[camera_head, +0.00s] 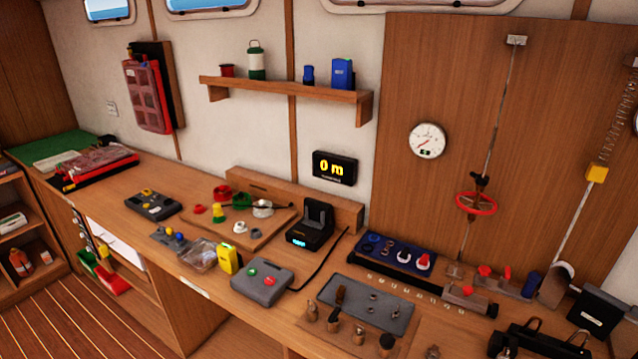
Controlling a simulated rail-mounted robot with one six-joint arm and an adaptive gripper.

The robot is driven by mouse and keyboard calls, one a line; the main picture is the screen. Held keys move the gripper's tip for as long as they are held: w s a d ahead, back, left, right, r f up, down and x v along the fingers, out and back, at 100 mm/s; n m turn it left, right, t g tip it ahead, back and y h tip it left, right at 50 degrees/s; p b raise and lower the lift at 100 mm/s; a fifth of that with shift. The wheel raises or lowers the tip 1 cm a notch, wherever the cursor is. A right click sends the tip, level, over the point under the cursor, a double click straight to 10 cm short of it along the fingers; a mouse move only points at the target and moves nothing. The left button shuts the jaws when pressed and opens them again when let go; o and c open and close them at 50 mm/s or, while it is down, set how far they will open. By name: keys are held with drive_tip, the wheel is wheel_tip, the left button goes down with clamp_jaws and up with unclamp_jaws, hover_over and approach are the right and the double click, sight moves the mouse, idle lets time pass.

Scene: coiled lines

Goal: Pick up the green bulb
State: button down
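A small green piece (218,213) stands on a wooden board (262,234) on the workbench, left of centre. It is the likeliest green bulb, but it is too small to tell its exact shape. My gripper is not in view.
The bench (185,262) is crowded. A black device (311,224) with a lit display stands right of the board. A yellow device (228,259), a clear container (198,254) and a grey two-button box (263,281) are in front. A shelf (285,89) hangs above.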

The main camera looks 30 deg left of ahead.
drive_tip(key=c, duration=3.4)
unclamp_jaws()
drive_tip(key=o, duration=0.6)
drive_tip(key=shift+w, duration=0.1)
